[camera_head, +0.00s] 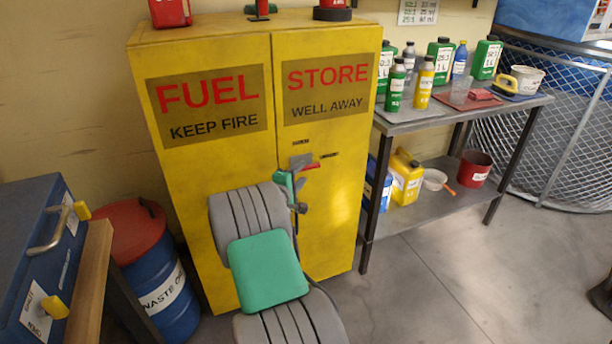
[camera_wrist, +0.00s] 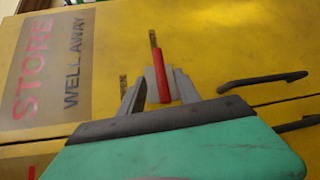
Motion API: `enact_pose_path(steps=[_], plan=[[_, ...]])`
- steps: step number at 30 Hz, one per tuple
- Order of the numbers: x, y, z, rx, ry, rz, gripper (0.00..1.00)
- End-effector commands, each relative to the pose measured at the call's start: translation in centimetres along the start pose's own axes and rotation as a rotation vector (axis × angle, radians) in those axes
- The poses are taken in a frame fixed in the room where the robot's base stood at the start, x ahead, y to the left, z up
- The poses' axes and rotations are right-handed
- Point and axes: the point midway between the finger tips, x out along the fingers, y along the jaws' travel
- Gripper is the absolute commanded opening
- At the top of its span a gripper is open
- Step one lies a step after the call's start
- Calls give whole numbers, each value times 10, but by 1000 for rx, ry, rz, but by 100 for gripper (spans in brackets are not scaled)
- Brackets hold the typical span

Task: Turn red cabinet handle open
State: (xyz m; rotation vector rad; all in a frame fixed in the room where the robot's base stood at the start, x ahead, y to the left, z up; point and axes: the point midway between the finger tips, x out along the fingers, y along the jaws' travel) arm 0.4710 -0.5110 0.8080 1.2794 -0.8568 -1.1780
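The yellow fuel store cabinet (camera_head: 330,150) stands in front of me with both doors closed. Its red handle (camera_head: 309,167) sits on a grey plate (camera_head: 301,160) on the right door, near the centre seam. In the wrist view the red handle (camera_wrist: 162,75) points away from my gripper across that plate. My gripper (camera_wrist: 158,92) is open, with one finger on each side of the red handle and gaps showing; contact cannot be told. In the head view my arm hides part of the cabinet and most of my gripper (camera_head: 298,188).
Two dark bar pulls (camera_wrist: 262,80) stick out beside my gripper. A blue waste oil drum (camera_head: 165,295) and a blue box (camera_head: 35,250) stand at left. A metal table (camera_head: 430,117) with several bottles stands at right. Floor (camera_head: 480,270) at front right is free.

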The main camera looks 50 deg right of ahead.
Motion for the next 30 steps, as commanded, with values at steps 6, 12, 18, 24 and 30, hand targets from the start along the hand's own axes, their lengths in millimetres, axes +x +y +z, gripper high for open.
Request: enact_pose_path(steps=[6, 12, 18, 24, 30], plan=[[41, -2, 0, 2, 0, -4, 40], [55, 0, -2, 3, 3, -3, 40], [54, 0, -2, 3, 4, -4, 38], [54, 0, -2, 4, 4, -4, 22], [54, 0, -2, 3, 4, -5, 5]])
